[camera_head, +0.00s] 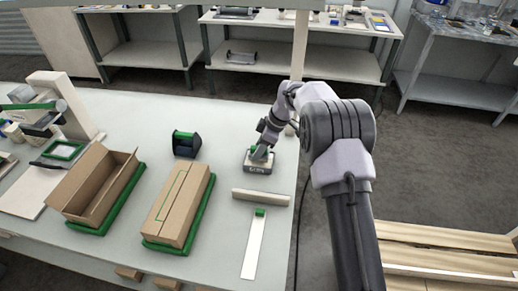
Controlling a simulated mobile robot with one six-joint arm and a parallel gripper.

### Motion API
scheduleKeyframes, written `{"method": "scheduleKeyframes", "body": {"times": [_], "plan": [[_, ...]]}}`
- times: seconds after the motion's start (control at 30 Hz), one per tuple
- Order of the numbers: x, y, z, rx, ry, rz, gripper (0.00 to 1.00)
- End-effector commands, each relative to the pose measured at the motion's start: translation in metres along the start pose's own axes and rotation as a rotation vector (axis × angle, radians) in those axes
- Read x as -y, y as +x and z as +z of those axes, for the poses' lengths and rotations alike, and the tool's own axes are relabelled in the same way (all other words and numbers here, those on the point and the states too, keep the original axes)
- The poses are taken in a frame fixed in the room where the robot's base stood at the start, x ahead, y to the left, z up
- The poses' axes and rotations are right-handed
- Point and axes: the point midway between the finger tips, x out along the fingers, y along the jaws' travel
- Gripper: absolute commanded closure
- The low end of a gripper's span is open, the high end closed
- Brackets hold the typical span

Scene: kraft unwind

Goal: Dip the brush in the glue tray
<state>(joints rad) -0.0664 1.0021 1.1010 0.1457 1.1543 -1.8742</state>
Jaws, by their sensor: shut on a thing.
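My gripper (262,153) reaches down at the right part of the pale table, directly over a small grey tray with a pale label on its front, which looks like the glue tray (257,170). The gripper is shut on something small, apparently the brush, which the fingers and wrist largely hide. The gripper's tip meets the tray's top in the picture. I cannot tell whether the bristles touch the glue inside.
A pale bar (260,197) and a white strip with a green end (254,248) lie nearer. The table's right edge is close.

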Motion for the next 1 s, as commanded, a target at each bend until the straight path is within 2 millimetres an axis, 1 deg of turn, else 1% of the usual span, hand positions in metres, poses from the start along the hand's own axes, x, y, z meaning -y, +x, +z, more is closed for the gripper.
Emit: {"method": "scheduleKeyframes", "body": {"times": [1.0], "plan": [[0.0, 0.0099, 0.0041, 0.0, 0.0, 0.0, 0.93]]}}
